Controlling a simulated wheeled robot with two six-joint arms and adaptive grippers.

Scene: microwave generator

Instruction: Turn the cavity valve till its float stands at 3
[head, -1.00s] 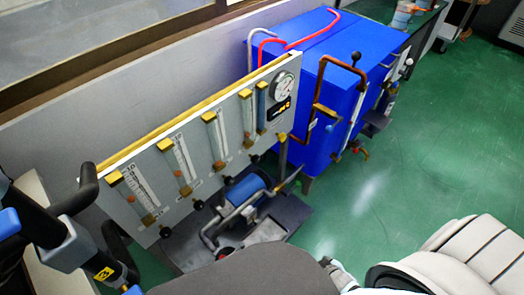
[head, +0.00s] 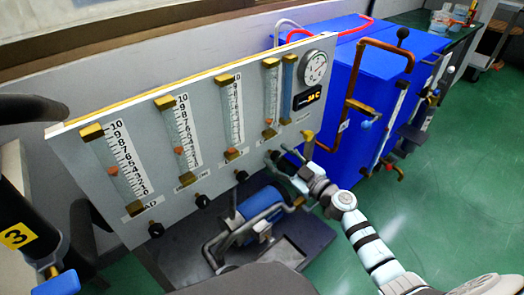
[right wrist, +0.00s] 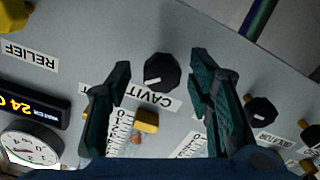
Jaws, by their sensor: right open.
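The cavity valve is a black knob (right wrist: 161,72) with a white mark, above the CAVITY label (right wrist: 150,97) in the right wrist view. My right gripper (right wrist: 160,88) is open, its fingers on either side of the knob with gaps showing; I cannot tell how deep they reach. In the head view my right gripper (head: 284,163) is at the panel's lower right and hides this knob. The cavity tube (head: 271,90) has its orange float (head: 269,121) low. In the right wrist view this float (right wrist: 137,139) sits near the scale's low end; its exact reading is unclear. My left gripper is not in view.
The grey panel (head: 70,160) carries other tubes, including one at its left (head: 125,160), with black knobs (head: 156,230) below. A round gauge (head: 314,68) and a display (head: 307,97) are at its right. A blue pump (head: 258,203) stands below, a blue cabinet (head: 335,120) behind.

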